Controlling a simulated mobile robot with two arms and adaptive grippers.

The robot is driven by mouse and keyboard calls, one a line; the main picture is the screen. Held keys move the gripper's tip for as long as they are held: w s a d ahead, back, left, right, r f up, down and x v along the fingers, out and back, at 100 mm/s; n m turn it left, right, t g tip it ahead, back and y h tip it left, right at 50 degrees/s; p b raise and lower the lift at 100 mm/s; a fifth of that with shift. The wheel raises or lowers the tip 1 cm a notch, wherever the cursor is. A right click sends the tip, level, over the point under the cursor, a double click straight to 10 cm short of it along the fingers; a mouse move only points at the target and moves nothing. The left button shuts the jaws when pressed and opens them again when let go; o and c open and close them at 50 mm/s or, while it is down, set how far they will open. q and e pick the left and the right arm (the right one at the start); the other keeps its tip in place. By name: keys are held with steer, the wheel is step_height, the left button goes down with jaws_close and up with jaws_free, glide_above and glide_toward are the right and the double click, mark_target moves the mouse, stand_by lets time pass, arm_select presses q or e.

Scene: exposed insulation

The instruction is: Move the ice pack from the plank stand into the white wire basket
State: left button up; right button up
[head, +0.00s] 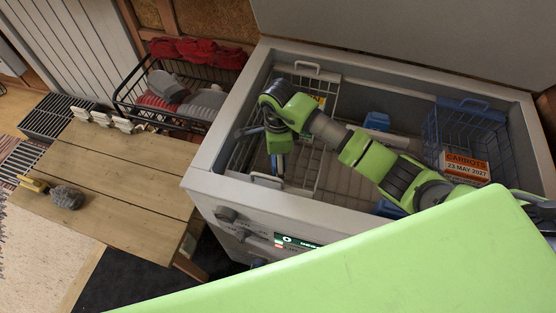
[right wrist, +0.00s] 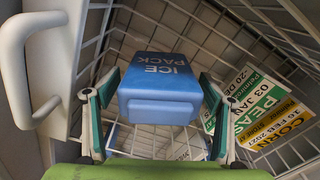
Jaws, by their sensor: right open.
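The blue ice pack (right wrist: 160,88), with white lettering, stands within the white wire basket in the right wrist view. The white wire basket (head: 328,104) is at the left end of the open chest freezer in the head view. My right gripper (right wrist: 155,112) is open, with one finger on each side of the ice pack; I cannot tell whether they touch it. In the head view my right gripper (head: 278,150) reaches down into this basket, and the arm largely hides the ice pack. The plank stand (head: 125,165) is left of the freezer. My left gripper is not in view.
Packets labelled peas (right wrist: 245,110) and corn (right wrist: 285,128) lie beside the ice pack. A blue wire basket (head: 470,125) with a carrots box (head: 465,165) is at the freezer's right.

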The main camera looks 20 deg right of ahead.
steer(key=shift+r, duration=0.25)
step_height(320, 180, up, 12)
steer(key=shift+f+b, duration=0.1)
steer(key=shift+b, duration=0.4)
